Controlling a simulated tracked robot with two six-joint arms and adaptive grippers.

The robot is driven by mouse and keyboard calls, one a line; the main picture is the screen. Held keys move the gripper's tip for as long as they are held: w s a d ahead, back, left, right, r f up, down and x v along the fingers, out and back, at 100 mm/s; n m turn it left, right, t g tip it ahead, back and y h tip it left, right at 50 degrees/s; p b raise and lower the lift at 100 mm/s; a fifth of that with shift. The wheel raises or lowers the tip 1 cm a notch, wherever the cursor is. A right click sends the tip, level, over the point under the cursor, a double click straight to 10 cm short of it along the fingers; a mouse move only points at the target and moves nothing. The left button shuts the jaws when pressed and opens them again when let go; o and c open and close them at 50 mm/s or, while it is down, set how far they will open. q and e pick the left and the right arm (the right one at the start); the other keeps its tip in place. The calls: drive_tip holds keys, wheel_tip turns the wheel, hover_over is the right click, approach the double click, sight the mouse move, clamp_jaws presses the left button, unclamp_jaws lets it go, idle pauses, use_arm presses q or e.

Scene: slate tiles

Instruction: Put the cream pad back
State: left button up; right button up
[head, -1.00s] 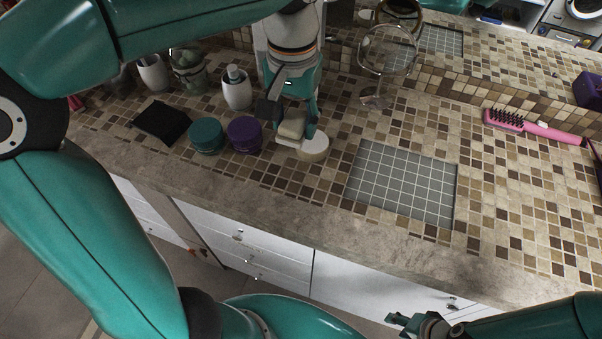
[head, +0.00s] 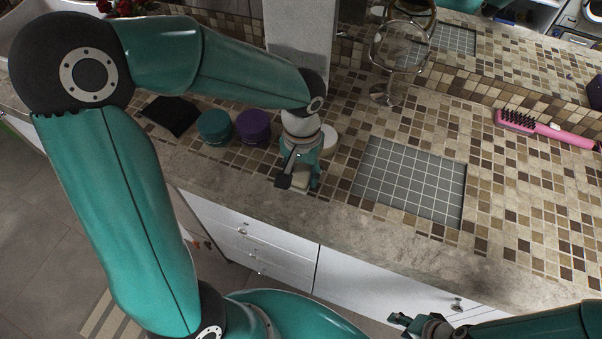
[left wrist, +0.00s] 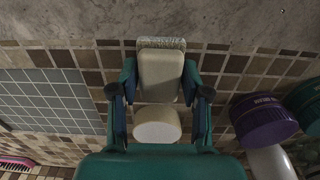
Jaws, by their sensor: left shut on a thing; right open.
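The cream pad (left wrist: 160,76), a rounded cream block, is between the fingers of my left gripper (left wrist: 163,92) in the left wrist view. A paler mottled strip shows along its far end. In the head view my left gripper (head: 298,183) is shut on the pad (head: 301,178), near the counter's front edge; the fingers partly hide it. I cannot tell whether it touches the counter. A pale round disc (left wrist: 157,123) sits just behind the pad; it also shows in the head view (head: 329,138). My right gripper (head: 418,323) is open and empty, low in front of the counter.
A teal jar (head: 214,127), a purple jar (head: 253,126) and a black cloth-like square (head: 171,115) lie left of the gripper. A grey gridded panel (head: 410,180) lies to the right. A round mirror (head: 398,50) and pink brush (head: 545,128) are further back. Tiles between them are clear.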

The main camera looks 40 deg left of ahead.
sight(302, 172)
use_arm(q)
drive_tip(key=shift+f, duration=0.75)
drive_tip(key=o, duration=1)
drive_tip(key=shift+r, duration=0.1)
wheel_tip(302, 172, up, 12)
drive_tip(key=shift+f, duration=0.1)
